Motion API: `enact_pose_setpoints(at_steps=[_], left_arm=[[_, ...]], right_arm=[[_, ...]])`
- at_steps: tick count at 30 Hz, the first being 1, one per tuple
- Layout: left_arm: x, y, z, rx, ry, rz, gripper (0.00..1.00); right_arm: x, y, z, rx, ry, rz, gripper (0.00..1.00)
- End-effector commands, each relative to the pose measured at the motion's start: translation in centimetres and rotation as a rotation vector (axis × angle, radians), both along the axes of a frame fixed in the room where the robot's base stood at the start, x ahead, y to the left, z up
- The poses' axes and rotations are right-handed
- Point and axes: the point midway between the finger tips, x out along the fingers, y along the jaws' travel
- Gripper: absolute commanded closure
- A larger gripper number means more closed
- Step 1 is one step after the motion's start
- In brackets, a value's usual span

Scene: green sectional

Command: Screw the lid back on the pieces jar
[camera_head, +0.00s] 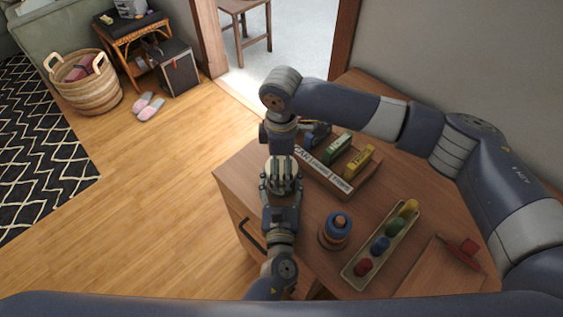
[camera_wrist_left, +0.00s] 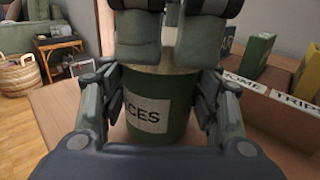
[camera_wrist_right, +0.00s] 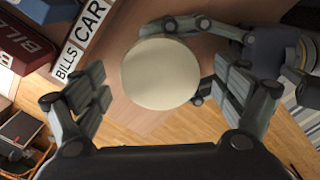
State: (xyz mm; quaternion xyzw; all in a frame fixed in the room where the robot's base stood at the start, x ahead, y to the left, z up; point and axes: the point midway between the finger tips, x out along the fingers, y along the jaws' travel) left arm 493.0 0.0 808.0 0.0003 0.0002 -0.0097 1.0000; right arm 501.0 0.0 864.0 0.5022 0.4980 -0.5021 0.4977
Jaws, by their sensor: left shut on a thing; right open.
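The green pieces jar (camera_wrist_left: 160,128), its white label reading "CES", stands upright in the left wrist view. My left gripper (camera_wrist_left: 158,88) is shut around its sides. A round cream lid (camera_wrist_right: 160,74) shows from above in the right wrist view and appears to sit on the jar top; I cannot tell how tightly. My right gripper (camera_wrist_right: 160,92) is open, pointing down, its fingers apart on both sides of the lid. In the head view the two grippers overlap and hide most of the jar. Whether the jar touches the table is unclear.
On the wooden cabinet top (camera_head: 236,178), a labelled organizer (camera_head: 333,186) with several upright blocks stands behind. A ring stacker (camera_head: 335,231), a tray (camera_head: 351,275) of coloured pieces and a red object (camera_head: 462,251) lie to the right. The cabinet's left edge is close to the jar.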

Motion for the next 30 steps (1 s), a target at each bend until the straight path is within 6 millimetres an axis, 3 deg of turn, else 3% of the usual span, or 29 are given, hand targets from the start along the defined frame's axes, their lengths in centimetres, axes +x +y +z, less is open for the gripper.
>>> enact_pose_setpoints(at_steps=[10, 21, 30], left_arm=[[0.0, 0.0, 0.0, 0.0, 0.0, 0.0, 1.0], [0.0, 0.0, 0.0, 0.0, 0.0, 0.0, 1.0], [0.0, 0.0, 0.0, 0.0, 0.0, 0.0, 1.0]], right_arm=[[0.1, 0.0, 1.2, 0.0, -0.002, 0.0, 0.09], [0.1, 0.1, 8.8, 0.002, -0.004, 0.001, 0.09], [0.0, 0.0, 11.8, 0.0, 0.001, 0.0, 0.09]])
